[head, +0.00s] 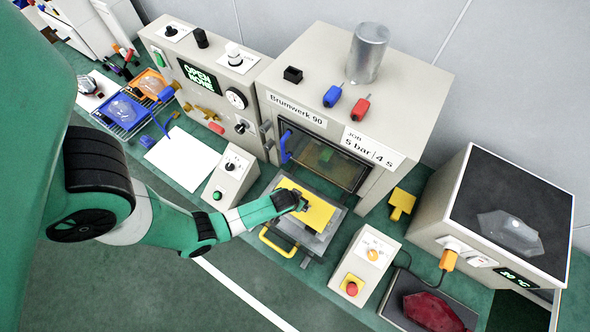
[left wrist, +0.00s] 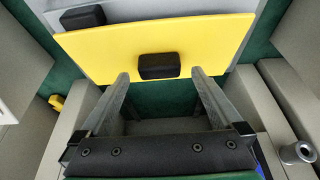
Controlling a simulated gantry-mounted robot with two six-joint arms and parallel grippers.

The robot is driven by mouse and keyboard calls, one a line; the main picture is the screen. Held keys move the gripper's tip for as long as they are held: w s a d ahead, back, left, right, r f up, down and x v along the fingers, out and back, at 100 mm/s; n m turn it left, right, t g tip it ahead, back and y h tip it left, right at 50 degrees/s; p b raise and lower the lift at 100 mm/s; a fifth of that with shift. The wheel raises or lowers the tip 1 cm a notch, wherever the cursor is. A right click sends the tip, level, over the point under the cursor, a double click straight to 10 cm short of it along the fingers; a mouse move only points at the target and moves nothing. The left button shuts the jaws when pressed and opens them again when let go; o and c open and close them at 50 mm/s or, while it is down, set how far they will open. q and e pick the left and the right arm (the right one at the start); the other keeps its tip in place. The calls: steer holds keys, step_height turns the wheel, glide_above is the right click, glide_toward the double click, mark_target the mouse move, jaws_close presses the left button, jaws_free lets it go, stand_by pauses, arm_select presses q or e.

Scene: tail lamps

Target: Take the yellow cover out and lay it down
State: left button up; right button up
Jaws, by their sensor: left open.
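The yellow cover (head: 317,213) is a flat plate on a grey sliding tray (head: 313,243) in front of the press labelled Brumwerk 90. In the left wrist view the cover (left wrist: 110,50) fills the upper middle, with a black block-shaped knob (left wrist: 159,66) near its edge. My left gripper (head: 302,203) reaches over the cover from the left. Its fingers (left wrist: 159,76) are open, one tip on each side of the knob, with gaps showing. I cannot tell how deep they reach around it. The head view hides the knob behind the gripper. My right gripper is not in view.
The press (head: 352,110) stands behind the tray, with a dark window and blue handle. A yellow tray handle (head: 278,243) faces front. Control boxes stand left (head: 230,178) and right (head: 365,265) of the tray. A dark red lamp piece (head: 433,311) lies at right. The front green surface is clear.

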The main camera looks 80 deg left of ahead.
arm_select(q)
steer(key=b+x, duration=0.1)
steer(key=x, duration=0.2)
steer(key=shift+b, duration=0.3)
steer(key=shift+w+r, duration=0.1)
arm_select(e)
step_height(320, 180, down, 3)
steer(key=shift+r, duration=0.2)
arm_select(q)
steer(key=c, duration=1.5)
steer(key=shift+r+p, duration=1.55)
steer(key=shift+p, duration=0.05)
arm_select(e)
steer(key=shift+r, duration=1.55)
arm_select(q)
steer(key=shift+r, duration=0.1)
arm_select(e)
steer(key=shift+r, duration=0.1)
arm_select(q)
steer(key=shift+r+p, duration=0.6)
steer(key=shift+p, duration=0.15)
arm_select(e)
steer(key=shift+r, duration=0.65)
